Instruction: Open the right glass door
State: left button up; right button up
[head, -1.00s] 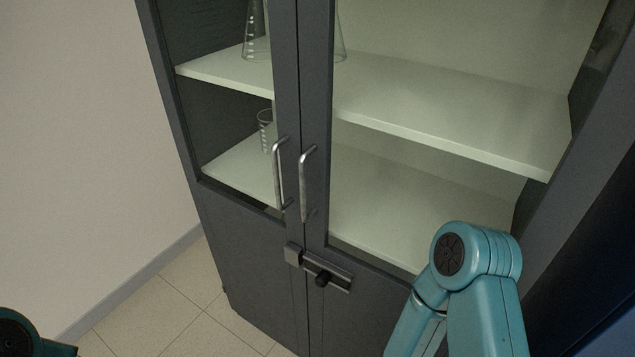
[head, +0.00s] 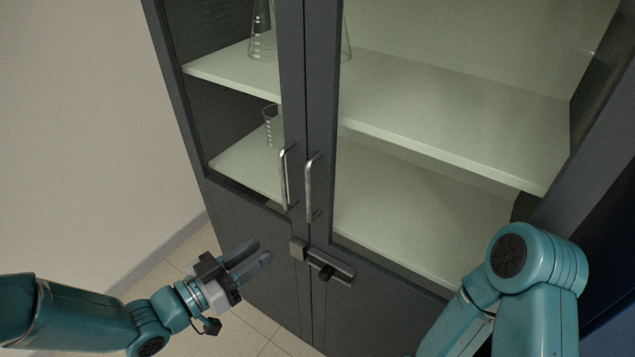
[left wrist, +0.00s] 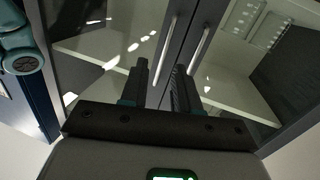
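The right glass door (head: 322,120) of the dark grey cabinet looks shut against the left door (head: 292,95). Its upright metal handle (head: 309,190) stands beside the left door's handle (head: 285,178). Below them a bolt latch (head: 340,271) with a black knob sits by the seam; I cannot tell whether it crosses it. My left gripper (head: 256,254) is open and empty, left of and below the handles. In the left wrist view, which looks turned over, the right door's handle (left wrist: 163,48) appears beyond the open fingers (left wrist: 160,85). My right gripper is out of view.
A plain wall (head: 80,130) is at the left. My right arm is at lower right.

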aim_at(307, 192)
pick_arm(q)
notch_tip(307, 192, up, 5)
jog(key=a+p, duration=0.1)
jog(key=p, duration=0.1)
jog(key=shift+m+t, duration=0.3)
jog(key=p+x, duration=0.2)
jog(key=x, duration=0.6)
jog(key=p+x, duration=0.2)
jog(key=x, duration=0.6)
jog(key=shift+w+r, duration=0.1)
jog(key=shift+w, duration=0.3)
grip_shut()
